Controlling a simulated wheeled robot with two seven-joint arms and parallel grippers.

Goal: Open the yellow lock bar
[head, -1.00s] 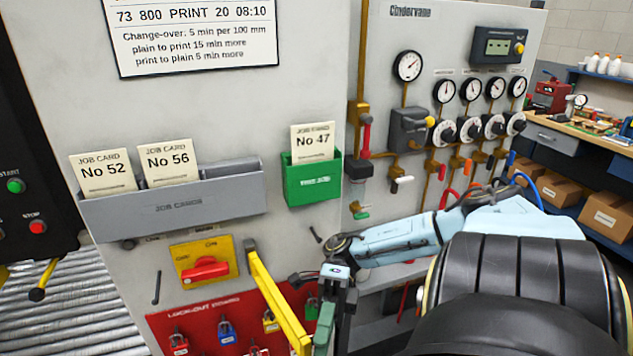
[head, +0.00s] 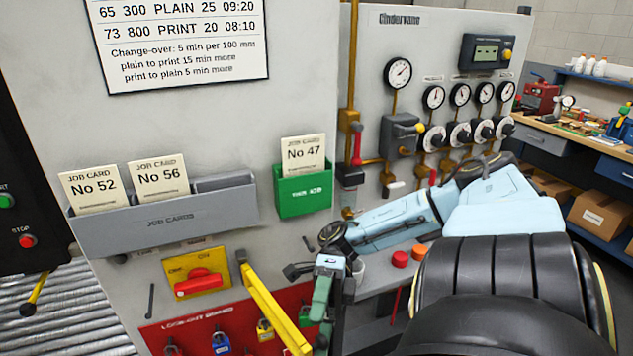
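The yellow lock bar (head: 270,303) slants down and right from a dark pivot, in front of the red lock-out board (head: 183,333). Its lower end runs out near the bottom of the head view. My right gripper (head: 322,312), with green and dark fingers, points down just right of the bar. A narrow gap shows between them at the gripper's upper part; contact lower down is unclear. The finger gap is not clear from this angle. My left gripper is out of view.
A red rotary handle on a yellow plate (head: 176,266) sits left of the bar. Padlocks hang on the board. A grey card rack (head: 100,234) and green card box (head: 305,208) stick out above. Gauges and valves (head: 399,73) are at right.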

